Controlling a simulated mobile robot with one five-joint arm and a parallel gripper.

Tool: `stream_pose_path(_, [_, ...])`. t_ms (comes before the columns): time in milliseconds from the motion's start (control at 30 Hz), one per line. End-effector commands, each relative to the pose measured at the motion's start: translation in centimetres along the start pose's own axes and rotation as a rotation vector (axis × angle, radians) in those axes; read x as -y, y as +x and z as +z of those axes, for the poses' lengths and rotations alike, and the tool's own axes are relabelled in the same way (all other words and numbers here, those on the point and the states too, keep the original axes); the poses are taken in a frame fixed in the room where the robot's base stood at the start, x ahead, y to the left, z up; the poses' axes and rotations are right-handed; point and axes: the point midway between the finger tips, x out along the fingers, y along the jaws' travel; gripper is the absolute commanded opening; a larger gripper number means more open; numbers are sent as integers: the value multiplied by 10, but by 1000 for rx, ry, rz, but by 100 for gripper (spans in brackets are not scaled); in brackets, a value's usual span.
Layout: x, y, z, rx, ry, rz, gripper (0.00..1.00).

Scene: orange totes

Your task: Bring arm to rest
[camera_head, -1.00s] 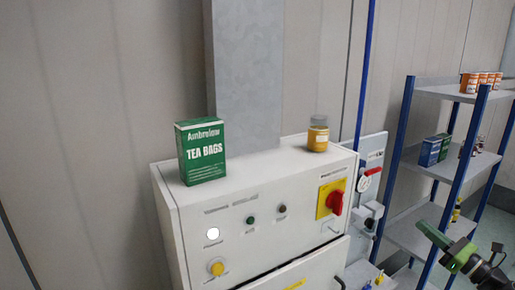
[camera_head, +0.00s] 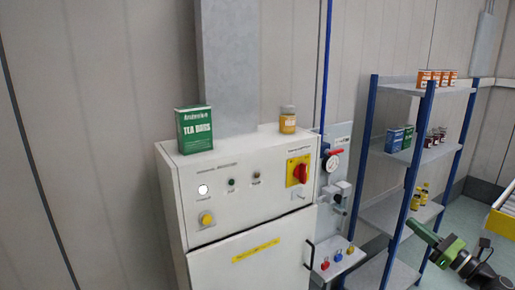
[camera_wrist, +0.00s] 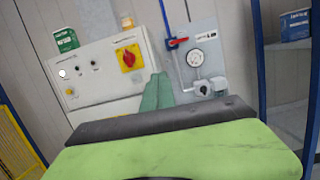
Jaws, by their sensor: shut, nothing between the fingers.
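My gripper (camera_wrist: 157,92) shows in the wrist view as two dark green fingers close together, with nothing between them. It points toward the white control cabinet and the gauge panel, apart from both. In the head view my green and black arm (camera_head: 450,252) is at the lower right, in front of the shelf's lower part; the fingertips cannot be made out clearly there.
Open floor lies right of the shelf.

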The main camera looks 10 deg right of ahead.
Motion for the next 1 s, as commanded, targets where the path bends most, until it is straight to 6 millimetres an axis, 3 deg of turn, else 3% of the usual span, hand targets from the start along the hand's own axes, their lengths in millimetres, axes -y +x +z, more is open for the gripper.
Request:
stream_pose_path(333, [-54, 84, -23, -8, 36, 157, 0])
stream_pose_path(567, [-124, 159, -54, -53, 64, 320, 0])
stream_pose_path(667, [-176, 199, -82, -124, 64, 427, 0])
stream_pose_path(800, [-274, 245, -142, -277, -27, 623, 0])
stream_pose_path(900, [-346, 260, -189, -390, -176, 788, 0])
stream_pose_path(1000, [-411, 258, -238, -489, -389, 979, 0])
